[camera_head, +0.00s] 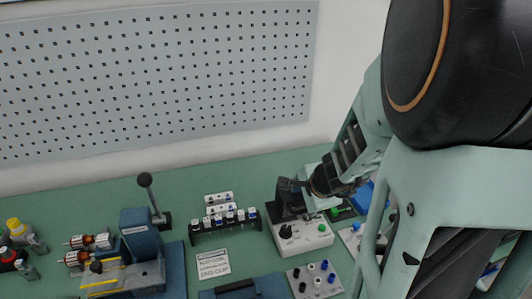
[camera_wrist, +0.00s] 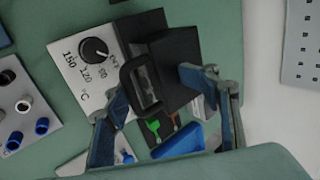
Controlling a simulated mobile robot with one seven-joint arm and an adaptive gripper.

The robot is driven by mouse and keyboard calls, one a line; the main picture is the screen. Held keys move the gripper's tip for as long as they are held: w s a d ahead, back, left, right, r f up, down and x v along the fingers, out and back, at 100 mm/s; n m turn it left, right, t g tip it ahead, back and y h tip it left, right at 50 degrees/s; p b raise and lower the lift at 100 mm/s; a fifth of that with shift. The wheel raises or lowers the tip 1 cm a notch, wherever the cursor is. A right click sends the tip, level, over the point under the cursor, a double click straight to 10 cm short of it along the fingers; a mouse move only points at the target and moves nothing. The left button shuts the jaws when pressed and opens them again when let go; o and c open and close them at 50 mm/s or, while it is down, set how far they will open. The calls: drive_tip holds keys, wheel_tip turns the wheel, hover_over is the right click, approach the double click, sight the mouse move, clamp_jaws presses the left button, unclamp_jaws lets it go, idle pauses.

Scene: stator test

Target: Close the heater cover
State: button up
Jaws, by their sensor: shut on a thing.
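The heater is a white box (camera_head: 303,236) with a black knob and a black block at its back. In the wrist view, its white face (camera_wrist: 88,62) carries the knob and temperature marks in °C. The black heater cover (camera_wrist: 146,88), with a loop-shaped frame, lies between my fingers; it also shows raised above the box in the head view (camera_head: 288,197). My gripper (camera_head: 302,186) comes from the right and is shut on the cover. In the wrist view, the fingers of my gripper (camera_wrist: 155,84) sit on either side of it. The cover's hinge is hidden.
A rack of small parts (camera_head: 226,222) stands left of the heater. A blue press with a lever (camera_head: 141,245) is farther left. A grey panel with blue and black sockets (camera_head: 314,281) lies in front. A blue item (camera_wrist: 180,141) and a green one lie beside the heater. A pegboard (camera_head: 160,75) hangs behind.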

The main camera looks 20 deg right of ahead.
drive_tip(key=r+p, duration=0.2)
drive_tip(key=r, duration=0.1)
drive_tip(key=r+p, duration=0.2)
drive_tip(key=p, duration=0.1)
drive_tip(key=shift+s+a+r+p, duration=0.1)
drive_tip(key=shift+s+r+p, duration=0.1)
drive_tip(key=shift+r+p, duration=0.2)
drive_tip(key=c, duration=0.4)
drive_tip(key=shift+f, duration=0.1)
drive_tip(key=shift+w, duration=0.1)
